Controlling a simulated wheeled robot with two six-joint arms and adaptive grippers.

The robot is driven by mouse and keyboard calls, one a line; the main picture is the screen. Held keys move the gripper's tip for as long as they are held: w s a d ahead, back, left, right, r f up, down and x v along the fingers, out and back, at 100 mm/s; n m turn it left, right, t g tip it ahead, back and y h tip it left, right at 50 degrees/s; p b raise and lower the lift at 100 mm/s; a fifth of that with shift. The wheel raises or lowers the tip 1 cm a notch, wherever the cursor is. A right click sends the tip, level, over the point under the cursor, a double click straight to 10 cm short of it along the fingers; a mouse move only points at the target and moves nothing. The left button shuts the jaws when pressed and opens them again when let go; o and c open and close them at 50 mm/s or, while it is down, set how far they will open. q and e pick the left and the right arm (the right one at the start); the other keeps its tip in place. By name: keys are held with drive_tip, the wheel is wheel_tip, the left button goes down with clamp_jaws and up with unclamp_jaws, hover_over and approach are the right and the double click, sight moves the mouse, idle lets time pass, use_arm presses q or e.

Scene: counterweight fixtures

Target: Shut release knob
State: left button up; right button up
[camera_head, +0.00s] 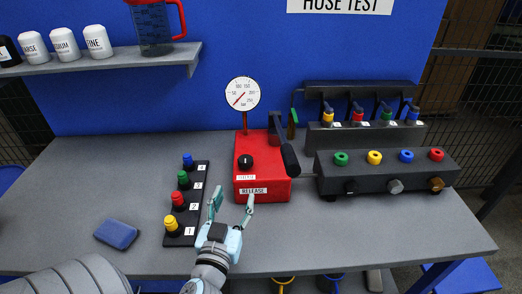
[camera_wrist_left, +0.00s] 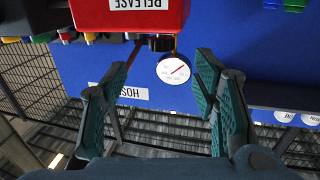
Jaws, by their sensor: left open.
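The red box (camera_head: 264,178) stands on the grey bench with a RELEASE label on its front. A black knob (camera_head: 246,161) with a pale pointer mark sits on its top, above a second small label. In the left wrist view the red box (camera_wrist_left: 130,14) appears upside down, with a dark knob (camera_wrist_left: 160,43) at its edge. My left gripper (camera_head: 232,198) is open and empty, just in front of the box's lower front. In the wrist view its fingers (camera_wrist_left: 161,65) are spread apart, with the box beyond them. I cannot tell whether a fingertip touches the box. My right gripper is not in view.
A round gauge (camera_head: 243,94) rises behind the box, and a black lever (camera_head: 286,150) stands at its right. A dark manifold (camera_head: 385,173) with coloured rings is farther right. A numbered peg strip (camera_head: 188,214) and blue sponge (camera_head: 117,234) lie left. The front right bench is clear.

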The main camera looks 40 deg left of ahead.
sight(244, 166)
use_arm(q)
drive_tip(key=p+x, duration=0.1)
drive_tip(key=x, duration=0.2)
drive_tip(key=r+x, duration=0.1)
drive_tip(key=x, duration=0.2)
drive_tip(key=shift+w+a+r+p, duration=0.15)
drive_tip(key=shift+w+a+p, duration=0.05)
drive_tip(key=shift+a+p, duration=0.15)
drive_tip(key=x, duration=0.6)
drive_tip(key=shift+w+d+f, duration=0.15)
drive_tip(key=shift+w+f, duration=0.2)
drive_tip(key=shift+w+p, duration=0.15)
drive_tip(key=shift+p, duration=0.15)
drive_tip(key=shift+a, duration=0.2)
drive_tip(key=c, duration=1.2)
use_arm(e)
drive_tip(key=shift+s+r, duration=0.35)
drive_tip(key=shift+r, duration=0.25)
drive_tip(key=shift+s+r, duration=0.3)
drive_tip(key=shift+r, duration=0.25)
